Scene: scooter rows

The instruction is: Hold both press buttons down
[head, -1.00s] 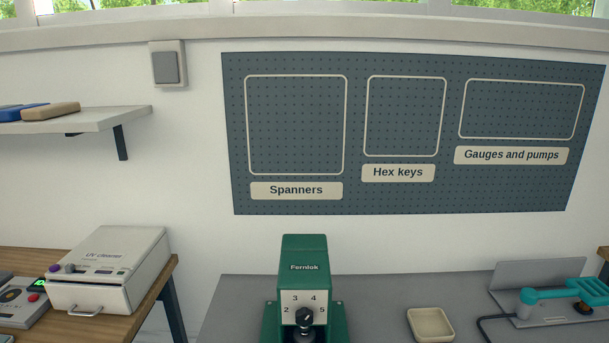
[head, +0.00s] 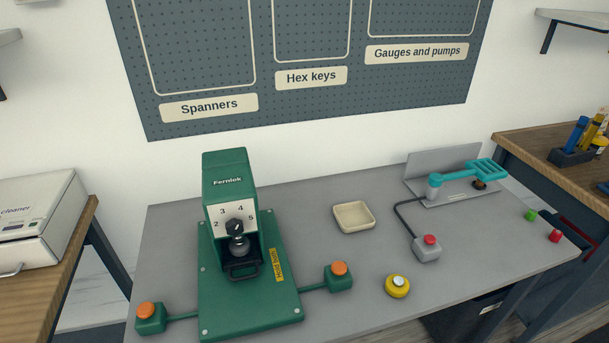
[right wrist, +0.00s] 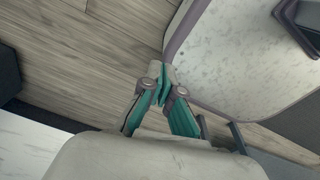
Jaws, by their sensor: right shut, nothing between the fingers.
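A green press (head: 228,190) marked "Fernlok" stands on a green base plate on the grey bench. Its dial has a black knob (head: 235,227). One orange press button (head: 149,310) sits on a green box to the left of the plate. The other orange press button (head: 339,268) sits on a green box to the right. Both buttons are uncovered, with nothing touching them. My right gripper (right wrist: 161,86) shows in the right wrist view, shut and empty, above a wooden floor and away from the buttons. My left gripper is not in view.
Wooden benches stand to the left (head: 75,235) and right (head: 560,145).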

